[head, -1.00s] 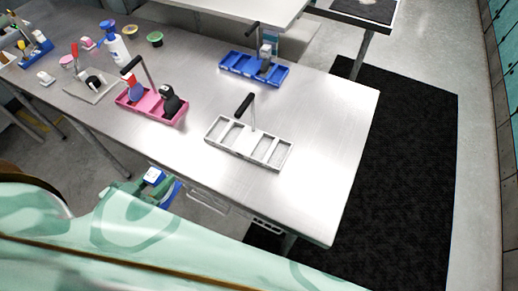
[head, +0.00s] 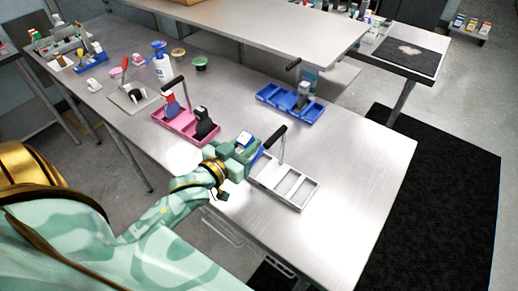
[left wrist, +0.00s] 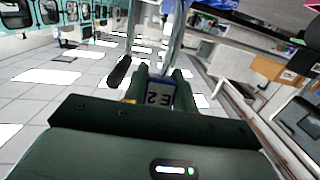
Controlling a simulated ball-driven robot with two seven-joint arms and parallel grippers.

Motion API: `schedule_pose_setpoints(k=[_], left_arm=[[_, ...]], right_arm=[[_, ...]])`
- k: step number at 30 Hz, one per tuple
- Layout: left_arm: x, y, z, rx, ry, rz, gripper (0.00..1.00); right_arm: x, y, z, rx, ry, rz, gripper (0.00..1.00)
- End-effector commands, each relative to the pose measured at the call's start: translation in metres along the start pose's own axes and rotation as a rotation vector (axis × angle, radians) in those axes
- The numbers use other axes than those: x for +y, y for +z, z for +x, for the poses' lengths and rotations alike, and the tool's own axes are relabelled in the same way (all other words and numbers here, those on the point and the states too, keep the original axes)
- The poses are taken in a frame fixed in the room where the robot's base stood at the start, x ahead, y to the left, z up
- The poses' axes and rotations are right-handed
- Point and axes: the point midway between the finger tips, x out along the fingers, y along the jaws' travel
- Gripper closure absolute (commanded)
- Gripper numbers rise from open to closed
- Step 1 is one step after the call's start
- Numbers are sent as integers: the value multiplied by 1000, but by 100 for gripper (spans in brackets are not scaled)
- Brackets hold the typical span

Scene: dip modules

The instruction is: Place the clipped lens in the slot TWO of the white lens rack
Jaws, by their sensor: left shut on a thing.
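My left gripper (head: 243,149) is shut on the clipped lens (head: 245,138), a small blue piece with a pale label face. In the left wrist view the lens (left wrist: 158,95) sits between the two green fingers, with dark marks on its label. The white lens rack (head: 299,204) lies on the metal table, with several open slots in a row and a black handle on a thin post. The gripper and lens are at the rack's left end, by the handle; the gripper hides that end. I cannot tell whether the lens touches the rack. My right gripper is not in view.
A pink rack (head: 178,130) with dark and blue-red pieces stands left of the gripper. A blue rack (head: 275,99) with a grey piece stands behind. A blue-and-white bottle (head: 162,68) and small tubs are farther back. The table (head: 365,165) right of the white rack is clear.

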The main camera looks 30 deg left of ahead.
Motion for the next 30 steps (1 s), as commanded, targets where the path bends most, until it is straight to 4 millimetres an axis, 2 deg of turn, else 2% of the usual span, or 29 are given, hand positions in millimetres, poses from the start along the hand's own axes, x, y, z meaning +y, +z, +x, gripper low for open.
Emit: schedule_pose_setpoints(k=[1,3,6,15,19,25,27,30], left_arm=[[0,-2,12,3,0,1,96],[0,20,15,-5,-2,0,96],[0,34,20,-3,-1,-1,96],[0,57,30,-3,0,-1,96],[0,44,40,-108,2,6,96],[-1,41,57,-300,0,3,96],[0,61,56,-308,-1,-1,96],[0,66,57,-304,-1,0,96]], right_arm=[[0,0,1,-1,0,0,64],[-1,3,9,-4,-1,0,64],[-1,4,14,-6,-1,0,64],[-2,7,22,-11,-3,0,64],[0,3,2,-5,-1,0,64],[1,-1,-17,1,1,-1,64],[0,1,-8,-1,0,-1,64],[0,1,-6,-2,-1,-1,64]])
